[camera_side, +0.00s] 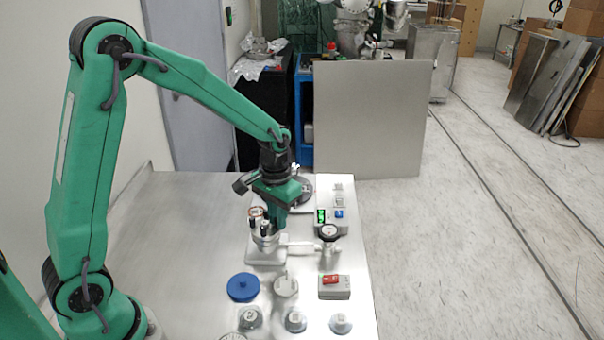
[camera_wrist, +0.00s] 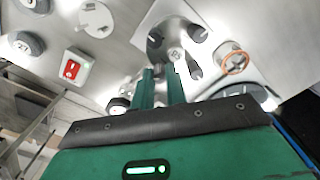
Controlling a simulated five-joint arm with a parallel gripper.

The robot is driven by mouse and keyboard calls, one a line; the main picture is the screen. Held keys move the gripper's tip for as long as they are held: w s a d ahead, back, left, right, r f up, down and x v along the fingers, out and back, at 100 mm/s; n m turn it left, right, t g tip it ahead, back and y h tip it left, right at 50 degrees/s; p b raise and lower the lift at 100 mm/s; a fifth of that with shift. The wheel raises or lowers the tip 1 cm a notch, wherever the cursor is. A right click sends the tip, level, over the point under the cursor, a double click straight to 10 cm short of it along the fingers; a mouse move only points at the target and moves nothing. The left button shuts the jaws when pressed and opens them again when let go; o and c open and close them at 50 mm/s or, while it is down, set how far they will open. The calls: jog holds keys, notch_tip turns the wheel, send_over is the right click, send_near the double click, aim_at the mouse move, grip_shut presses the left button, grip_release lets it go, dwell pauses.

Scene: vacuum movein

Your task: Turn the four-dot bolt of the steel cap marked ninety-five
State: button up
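The steel cap (camera_wrist: 175,54) bears a dark number that looks like 95, and sits on a pale plate in the wrist view. Black bolts stand around its rim, at the upper left (camera_wrist: 155,39), upper right (camera_wrist: 198,34) and lower right (camera_wrist: 195,70). Their dot marks are too small to read. My gripper (camera_wrist: 162,72) has its two green fingers apart at the cap's lower left edge. What lies between the fingertips is unclear, and a bolt there may be hidden. In the side view my gripper (camera_side: 270,228) points down at the cap assembly, partly covering it.
A gauge (camera_side: 328,233) stands right of the assembly, joined by a pipe. A control box with a green display (camera_side: 321,216) is behind it. A blue lid (camera_side: 243,287), a white disc (camera_side: 285,285), a red-switch box (camera_side: 334,288) and several numbered caps (camera_side: 296,319) lie in front.

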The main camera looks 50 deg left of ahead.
jog(key=o, duration=0.3)
jog(key=shift+o, duration=0.2)
